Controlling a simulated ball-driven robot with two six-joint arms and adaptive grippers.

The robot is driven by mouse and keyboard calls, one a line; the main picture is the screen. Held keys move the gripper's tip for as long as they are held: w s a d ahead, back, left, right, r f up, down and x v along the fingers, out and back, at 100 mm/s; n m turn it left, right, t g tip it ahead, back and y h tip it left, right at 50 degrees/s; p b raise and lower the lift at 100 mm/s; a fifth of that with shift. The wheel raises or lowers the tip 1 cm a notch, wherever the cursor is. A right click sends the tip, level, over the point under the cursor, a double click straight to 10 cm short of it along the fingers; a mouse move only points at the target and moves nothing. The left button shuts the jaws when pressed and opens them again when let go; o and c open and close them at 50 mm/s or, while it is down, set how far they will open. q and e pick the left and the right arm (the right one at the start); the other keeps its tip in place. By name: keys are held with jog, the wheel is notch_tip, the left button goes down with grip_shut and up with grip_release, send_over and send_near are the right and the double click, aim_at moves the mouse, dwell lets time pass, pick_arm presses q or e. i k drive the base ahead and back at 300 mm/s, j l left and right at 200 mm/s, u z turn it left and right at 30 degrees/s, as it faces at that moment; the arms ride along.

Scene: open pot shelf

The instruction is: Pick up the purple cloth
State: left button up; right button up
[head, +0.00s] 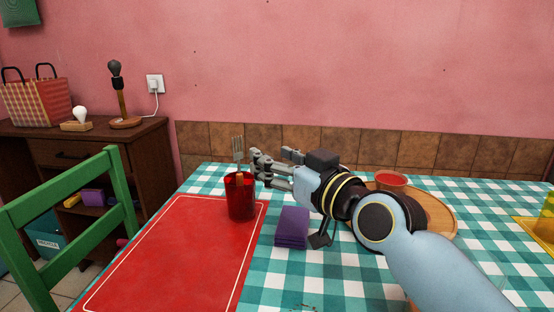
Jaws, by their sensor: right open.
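The purple cloth (291,228) lies folded on the checked tablecloth, just right of the red mat. My right gripper (268,165) is open and points left. Its fingers are beside the upper part of the red cup and the fork, beyond the cloth in the picture. I cannot tell whether a finger touches the cup or fork. Nothing shows between the fingers. My right wrist and arm pass over the table to the right of the cloth. My left gripper is not in view.
A red cup (240,197) holding a fork (238,150) stands at the red mat's (180,250) right edge. A round wooden board (437,212) and a bowl of red sauce (391,179) are partly behind my arm. A green chair (60,205) stands at the left.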

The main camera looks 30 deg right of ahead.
aim_at(292, 231)
jog(key=k, duration=1.5)
